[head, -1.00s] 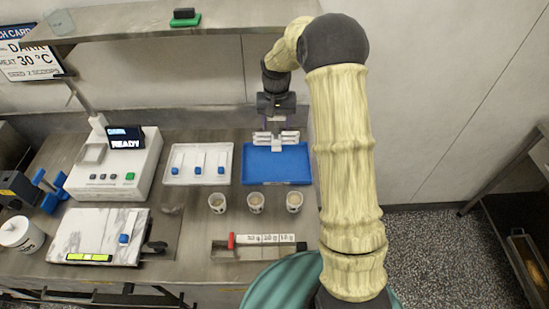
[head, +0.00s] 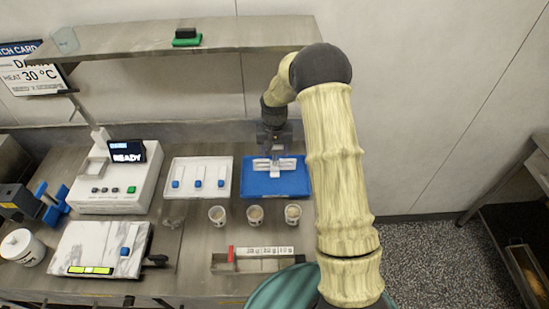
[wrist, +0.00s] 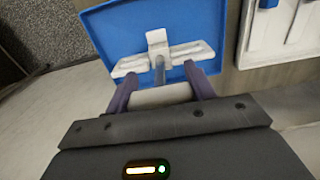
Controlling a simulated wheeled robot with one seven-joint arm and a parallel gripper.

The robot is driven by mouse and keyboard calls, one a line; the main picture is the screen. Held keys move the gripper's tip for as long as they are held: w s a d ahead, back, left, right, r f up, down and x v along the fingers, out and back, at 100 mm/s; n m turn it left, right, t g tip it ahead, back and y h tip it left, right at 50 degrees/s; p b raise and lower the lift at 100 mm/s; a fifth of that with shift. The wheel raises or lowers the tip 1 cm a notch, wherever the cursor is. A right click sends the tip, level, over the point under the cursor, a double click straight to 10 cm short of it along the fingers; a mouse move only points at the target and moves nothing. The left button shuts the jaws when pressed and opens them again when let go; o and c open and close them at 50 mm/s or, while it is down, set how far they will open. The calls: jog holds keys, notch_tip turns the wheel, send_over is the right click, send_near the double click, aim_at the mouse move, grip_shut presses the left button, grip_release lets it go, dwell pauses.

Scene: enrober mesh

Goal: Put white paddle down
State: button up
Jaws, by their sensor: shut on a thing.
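The white paddle (head: 284,164) is held by my gripper (head: 274,154) over the back part of the blue tray (head: 299,188). In the wrist view the paddle (wrist: 190,52) shows as a white crosspiece with a tab and a grey stem, in front of the blue tray (wrist: 110,28). My gripper (wrist: 160,88) is shut on the paddle's pale handle block, between two purple fingers. I cannot tell whether the paddle touches the tray floor.
A white tray (head: 188,190) with several blue-ended tools lies left of the blue tray. A long holder (head: 265,265) lies nearer the counter edge. A shelf (head: 120,61) overhangs the back.

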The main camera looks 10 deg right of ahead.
aim_at(275, 164)
jog(key=shift+f+p, duration=0.6)
jog(key=shift+f, duration=1.3)
jog(key=o, duration=1.4)
jog(key=shift+f, duration=0.1)
jog(key=shift+c, duration=0.2)
notch_tip(275, 164, up, 12)
jog(key=b, duration=0.3)
jog(key=shift+b, duration=0.4)
